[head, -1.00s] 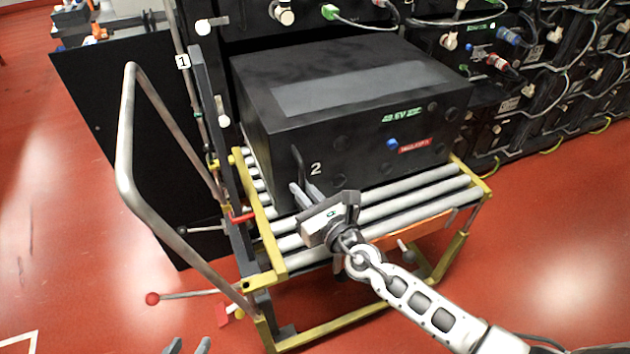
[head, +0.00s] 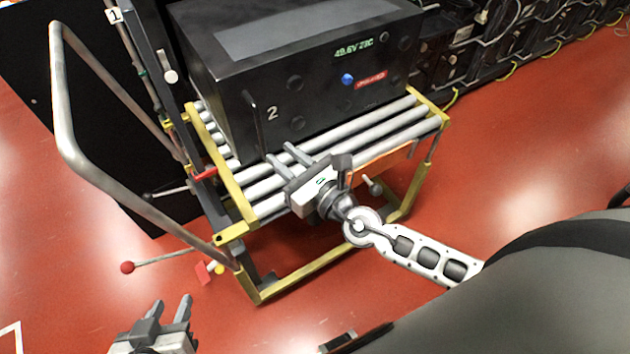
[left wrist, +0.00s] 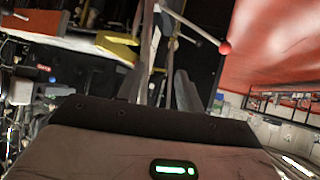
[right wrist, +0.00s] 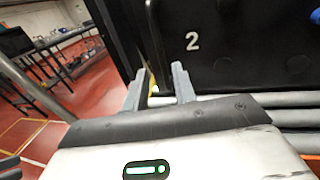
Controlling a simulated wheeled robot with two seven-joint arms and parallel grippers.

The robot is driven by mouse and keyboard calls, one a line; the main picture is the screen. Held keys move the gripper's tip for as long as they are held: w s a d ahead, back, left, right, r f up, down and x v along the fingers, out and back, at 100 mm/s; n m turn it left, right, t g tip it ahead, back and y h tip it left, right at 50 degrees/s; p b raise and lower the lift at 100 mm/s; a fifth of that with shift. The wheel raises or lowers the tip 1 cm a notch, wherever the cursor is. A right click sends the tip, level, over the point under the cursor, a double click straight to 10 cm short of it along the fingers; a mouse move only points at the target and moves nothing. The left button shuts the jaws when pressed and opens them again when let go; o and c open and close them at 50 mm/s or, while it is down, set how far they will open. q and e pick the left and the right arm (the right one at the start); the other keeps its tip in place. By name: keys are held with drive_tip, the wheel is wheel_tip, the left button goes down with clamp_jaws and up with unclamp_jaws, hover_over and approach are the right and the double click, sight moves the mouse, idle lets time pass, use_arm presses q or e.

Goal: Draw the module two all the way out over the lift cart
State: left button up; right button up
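Module two (head: 300,88) is a black box with a white "2", a green display, a blue knob and a red label. It sits on the rollers of the lift cart (head: 236,203), with bare rollers in front of it. Its far end is out of view. Its black front handle (head: 250,118) also shows in the right wrist view (right wrist: 155,38). My right gripper (head: 279,152) is open, in front of and below the handle, over the rollers; its fingers stand apart, not closed on the handle. My left gripper (head: 170,302) is open and empty, low and left of the cart.
The cart's grey push handle (head: 64,120) rises at left. A lever with a red ball (head: 128,267) sticks out on that side. Racks with cables and connectors (head: 480,45) stand behind at right. The red floor right of the cart is clear.

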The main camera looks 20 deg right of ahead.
drive_tip(key=b+v, duration=0.1)
drive_tip(key=v, duration=0.7)
drive_tip(key=shift+s+b, duration=0.35)
